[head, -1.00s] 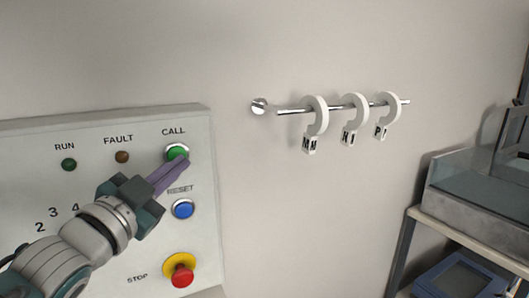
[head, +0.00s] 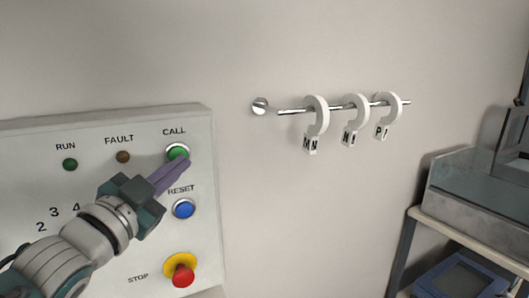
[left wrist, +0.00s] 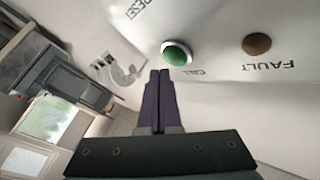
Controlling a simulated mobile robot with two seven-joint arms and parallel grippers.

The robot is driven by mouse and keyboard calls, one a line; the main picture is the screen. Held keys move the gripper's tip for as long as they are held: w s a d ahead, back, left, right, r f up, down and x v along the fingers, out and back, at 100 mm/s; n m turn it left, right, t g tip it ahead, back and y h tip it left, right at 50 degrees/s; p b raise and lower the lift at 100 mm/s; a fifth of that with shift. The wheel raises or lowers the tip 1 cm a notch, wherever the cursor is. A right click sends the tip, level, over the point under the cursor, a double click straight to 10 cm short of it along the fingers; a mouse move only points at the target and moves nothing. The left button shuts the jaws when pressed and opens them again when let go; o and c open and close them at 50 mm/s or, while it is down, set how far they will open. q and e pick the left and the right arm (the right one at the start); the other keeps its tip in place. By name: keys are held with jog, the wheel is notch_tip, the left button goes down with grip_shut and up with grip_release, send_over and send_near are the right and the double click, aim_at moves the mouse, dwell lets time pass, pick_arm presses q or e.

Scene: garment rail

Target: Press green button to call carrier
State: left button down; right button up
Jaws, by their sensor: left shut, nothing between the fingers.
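The green button (head: 178,151) sits in a pale ring under the CALL label on the grey control panel (head: 205,235). My left gripper (head: 185,164) is shut and empty, its purple fingertips just below the green button in the head view. In the left wrist view the green button (left wrist: 176,53) lies just beyond and slightly right of the shut fingertips (left wrist: 159,72). I cannot tell whether the tips touch it. My right gripper is not in view.
A blue RESET button (head: 184,209) and a red STOP button (head: 183,276) on yellow sit below. RUN (head: 70,164) and FAULT (head: 123,157) lamps are dark. A wall rail (head: 290,111) holds three white hook tags (head: 318,118). A shelf (head: 470,225) stands right.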

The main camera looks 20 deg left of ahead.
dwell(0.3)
pick_arm(q)
jog(key=shift+w+a, duration=0.3)
